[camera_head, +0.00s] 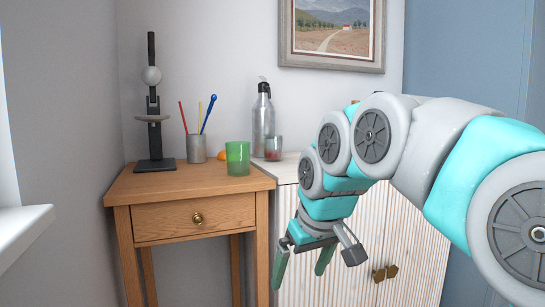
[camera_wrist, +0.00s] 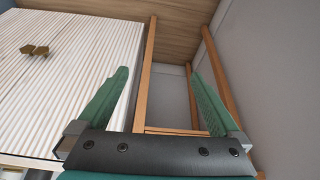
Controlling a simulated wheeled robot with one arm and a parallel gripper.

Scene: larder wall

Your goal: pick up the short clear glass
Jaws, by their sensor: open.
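A short clear glass (camera_head: 273,148) with a reddish tint stands on the white cabinet top, just right of and close to a grey bottle. My gripper (camera_head: 300,265) is open and empty, pointing down in front of the cabinet, below its top and well apart from the glass. In the wrist view my gripper's two green fingers (camera_wrist: 158,78) are spread wide with nothing between them. The glass does not show in the wrist view.
A grey bottle (camera_head: 263,122) stands beside the glass. The wooden table (camera_head: 190,190) bears a green glass (camera_head: 237,160), a pen cup (camera_head: 196,149), an orange fruit (camera_head: 223,156) and a dark stand (camera_head: 154,120). The ribbed cabinet (camera_wrist: 70,75) has brass handles (camera_wrist: 36,51).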

